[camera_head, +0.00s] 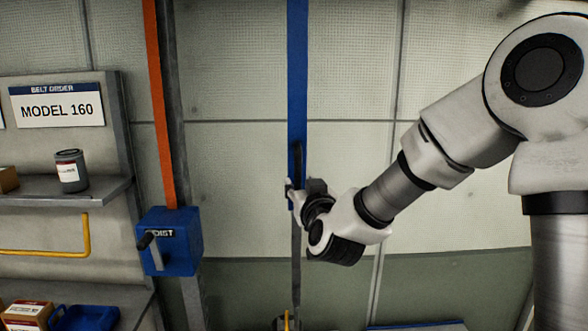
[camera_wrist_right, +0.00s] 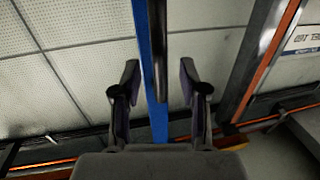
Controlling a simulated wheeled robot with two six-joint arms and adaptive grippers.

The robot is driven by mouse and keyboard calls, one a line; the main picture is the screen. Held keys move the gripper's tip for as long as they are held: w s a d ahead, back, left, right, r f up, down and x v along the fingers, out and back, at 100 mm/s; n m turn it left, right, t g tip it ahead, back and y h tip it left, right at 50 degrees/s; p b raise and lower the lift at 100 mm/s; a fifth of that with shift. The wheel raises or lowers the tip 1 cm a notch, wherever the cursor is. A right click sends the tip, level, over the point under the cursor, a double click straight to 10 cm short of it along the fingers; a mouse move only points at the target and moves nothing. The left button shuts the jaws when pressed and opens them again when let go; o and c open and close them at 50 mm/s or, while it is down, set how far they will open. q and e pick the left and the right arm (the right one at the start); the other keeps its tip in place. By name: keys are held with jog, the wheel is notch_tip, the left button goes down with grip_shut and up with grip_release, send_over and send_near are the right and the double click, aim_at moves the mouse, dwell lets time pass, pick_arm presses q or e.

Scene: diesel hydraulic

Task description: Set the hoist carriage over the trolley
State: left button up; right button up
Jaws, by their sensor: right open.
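A blue box (camera_head: 170,243) marked "...IST", its first letters covered, sits on a grey post at the left of the head view, with a dark-gripped crank (camera_head: 150,248) on its front. My right gripper (camera_head: 292,190) is by a blue upright strip (camera_head: 297,70) at the middle. In the right wrist view my right gripper (camera_wrist_right: 157,85) is open, with the blue strip and a dark rod (camera_wrist_right: 159,45) appearing between its fingers; I cannot tell whether they touch. I cannot make out the hoist carriage or the trolley for certain. My left gripper is not in view.
An orange upright strip (camera_head: 160,100) runs above the blue box. Shelves at the left hold a grey can (camera_head: 70,171), small boxes (camera_head: 28,314) and a blue tray (camera_head: 88,318); a yellow rail (camera_head: 45,252) is there too. A small yellow part (camera_head: 287,320) shows at the bottom.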

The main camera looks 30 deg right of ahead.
aim_at(299, 180)
jog(key=p+x, duration=0.1)
jog(key=x, duration=0.2)
jog(key=shift+w+r, duration=0.1)
jog(key=shift+w, duration=0.15)
jog(key=shift+w+d, duration=0.15)
jog(key=shift+w, duration=0.05)
jog(key=shift+s+d, duration=0.15)
grip_shut()
